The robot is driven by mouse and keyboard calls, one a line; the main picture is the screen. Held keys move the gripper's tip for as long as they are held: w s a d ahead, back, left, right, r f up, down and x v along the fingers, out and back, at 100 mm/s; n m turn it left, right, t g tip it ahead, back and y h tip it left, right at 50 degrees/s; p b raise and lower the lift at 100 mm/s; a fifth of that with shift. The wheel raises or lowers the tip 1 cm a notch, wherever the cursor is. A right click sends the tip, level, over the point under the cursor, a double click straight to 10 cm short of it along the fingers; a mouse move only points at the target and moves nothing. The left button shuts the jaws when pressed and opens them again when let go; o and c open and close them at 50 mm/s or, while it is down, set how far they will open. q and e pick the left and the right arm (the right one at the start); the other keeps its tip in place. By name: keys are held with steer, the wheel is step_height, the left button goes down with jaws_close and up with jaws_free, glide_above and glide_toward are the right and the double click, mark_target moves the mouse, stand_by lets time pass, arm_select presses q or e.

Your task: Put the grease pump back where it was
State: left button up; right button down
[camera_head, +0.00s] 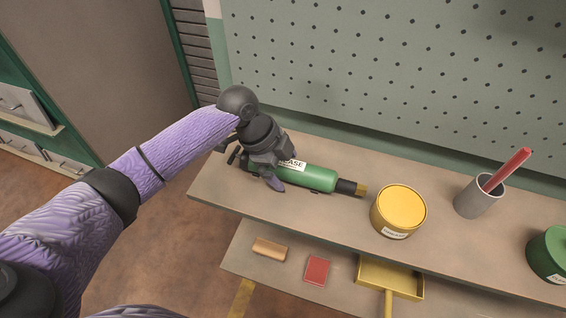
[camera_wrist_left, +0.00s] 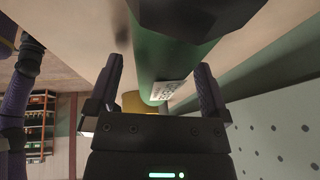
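The grease pump (camera_head: 318,179) is a green cylinder with a white label, a black collar and a brass-coloured tip. It lies on its side at the left end of the upper shelf, its tip pointing right. My left gripper (camera_head: 272,171) is over the pump's left part and hides some of it, with one finger on the near side. In the left wrist view the gripper (camera_wrist_left: 156,75) is open. The green pump body (camera_wrist_left: 150,55) shows between its spread fingers, with a gap beside the left finger; I cannot tell whether the other touches. My right gripper is not in view.
On the upper shelf (camera_head: 445,252), right of the pump, stand a yellow tin (camera_head: 400,208), a grey cup (camera_head: 478,198) with a red stick (camera_head: 507,170), and a green tin (camera_head: 549,254). A pegboard (camera_head: 400,80) rises behind. A lower shelf holds a brush (camera_head: 269,249), a red block (camera_head: 317,270) and a yellow dustpan (camera_head: 390,279).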

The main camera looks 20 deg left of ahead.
arm_select(q)
steer(key=p+v, duration=0.3)
steer(key=v, duration=0.9)
